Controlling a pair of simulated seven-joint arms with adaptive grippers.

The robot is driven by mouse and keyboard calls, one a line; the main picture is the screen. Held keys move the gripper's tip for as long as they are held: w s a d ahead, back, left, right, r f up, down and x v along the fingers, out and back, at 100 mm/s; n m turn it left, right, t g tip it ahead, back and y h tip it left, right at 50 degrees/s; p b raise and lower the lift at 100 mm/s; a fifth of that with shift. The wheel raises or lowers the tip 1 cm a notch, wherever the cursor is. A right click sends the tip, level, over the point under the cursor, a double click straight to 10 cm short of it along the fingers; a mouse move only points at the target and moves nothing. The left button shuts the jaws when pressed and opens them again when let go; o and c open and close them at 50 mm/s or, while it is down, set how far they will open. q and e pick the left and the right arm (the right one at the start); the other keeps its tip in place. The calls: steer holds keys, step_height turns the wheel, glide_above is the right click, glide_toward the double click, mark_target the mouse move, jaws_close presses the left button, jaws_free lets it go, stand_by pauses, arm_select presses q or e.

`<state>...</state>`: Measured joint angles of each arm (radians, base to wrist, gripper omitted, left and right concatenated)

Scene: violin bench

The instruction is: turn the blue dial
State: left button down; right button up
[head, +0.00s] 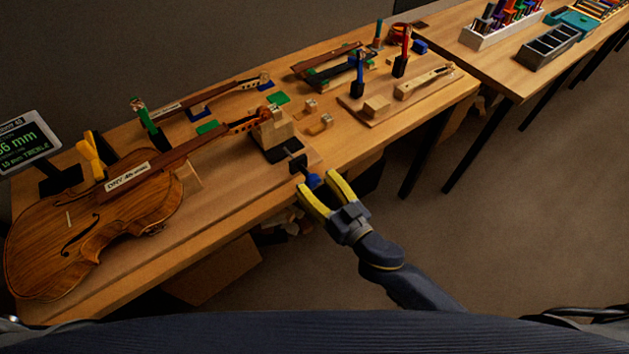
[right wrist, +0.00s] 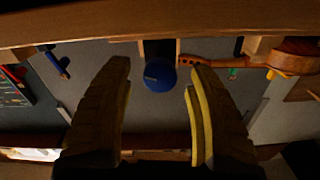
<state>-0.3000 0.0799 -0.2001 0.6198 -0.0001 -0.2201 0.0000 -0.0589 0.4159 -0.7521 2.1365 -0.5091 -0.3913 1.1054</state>
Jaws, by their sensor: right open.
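The blue dial (head: 313,181) sits on a dark bracket (head: 298,163) at the front edge of the violin bench. In the right wrist view the dial (right wrist: 160,75) is a round blue knob with a small dark mark on its face. My right gripper (head: 316,184) is open, with its yellow-lined fingers pointing at the dial. In the right wrist view the dial appears between the two fingers, with a gap on each side. I cannot tell how far the fingertips reach past its face. My left gripper is not in view.
A violin (head: 100,215) lies on the bench at the left, its scroll near a wooden block (head: 275,130). A display (head: 28,143) stands at the far left. Tools and wooden parts fill the back of the bench. Open floor (head: 540,220) lies at the right.

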steer(key=shift+w+a, duration=0.3)
steer(key=shift+w, duration=0.15)
jaws_close()
stand_by(0.4)
